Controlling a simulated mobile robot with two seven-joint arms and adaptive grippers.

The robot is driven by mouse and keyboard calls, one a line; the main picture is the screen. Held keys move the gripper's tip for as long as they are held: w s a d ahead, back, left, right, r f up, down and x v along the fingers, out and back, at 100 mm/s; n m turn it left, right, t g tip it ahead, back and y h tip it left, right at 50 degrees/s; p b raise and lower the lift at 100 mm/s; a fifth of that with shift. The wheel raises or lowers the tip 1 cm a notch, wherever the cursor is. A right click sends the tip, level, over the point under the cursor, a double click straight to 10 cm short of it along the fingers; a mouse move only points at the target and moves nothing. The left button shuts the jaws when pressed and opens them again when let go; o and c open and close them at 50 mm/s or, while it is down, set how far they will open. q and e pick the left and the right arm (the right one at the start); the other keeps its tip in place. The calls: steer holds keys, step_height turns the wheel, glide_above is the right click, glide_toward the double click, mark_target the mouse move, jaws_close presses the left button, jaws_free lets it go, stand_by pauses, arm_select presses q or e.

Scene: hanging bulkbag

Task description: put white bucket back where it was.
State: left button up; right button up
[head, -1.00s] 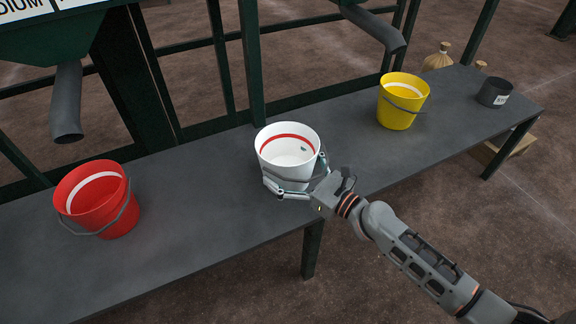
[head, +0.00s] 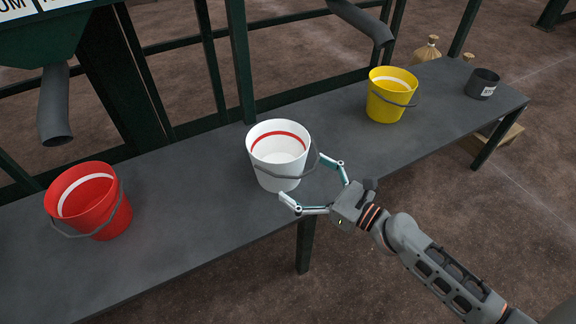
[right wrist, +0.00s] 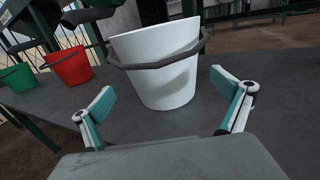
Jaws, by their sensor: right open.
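The white bucket (head: 278,157) with a red inner stripe stands upright on the dark grey table (head: 195,205), near its front edge, between the red and yellow buckets. It also shows large in the right wrist view (right wrist: 168,80), with its grey handle hanging across its near side. My right gripper (head: 312,180) is open in front of the bucket, its fingers spread to either side and apart from its wall. In the right wrist view its fingertips (right wrist: 164,88) stand in front of the bucket with nothing between them. My left gripper is not in view.
A red bucket (head: 92,200) stands at the left and a yellow bucket (head: 388,100) at the right. A dark pot (head: 482,84) is at the far right end. The right wrist view shows a green bucket (right wrist: 18,78). Grey chutes (head: 55,105) hang behind the table.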

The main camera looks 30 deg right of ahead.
steer(key=shift+v, duration=2.25)
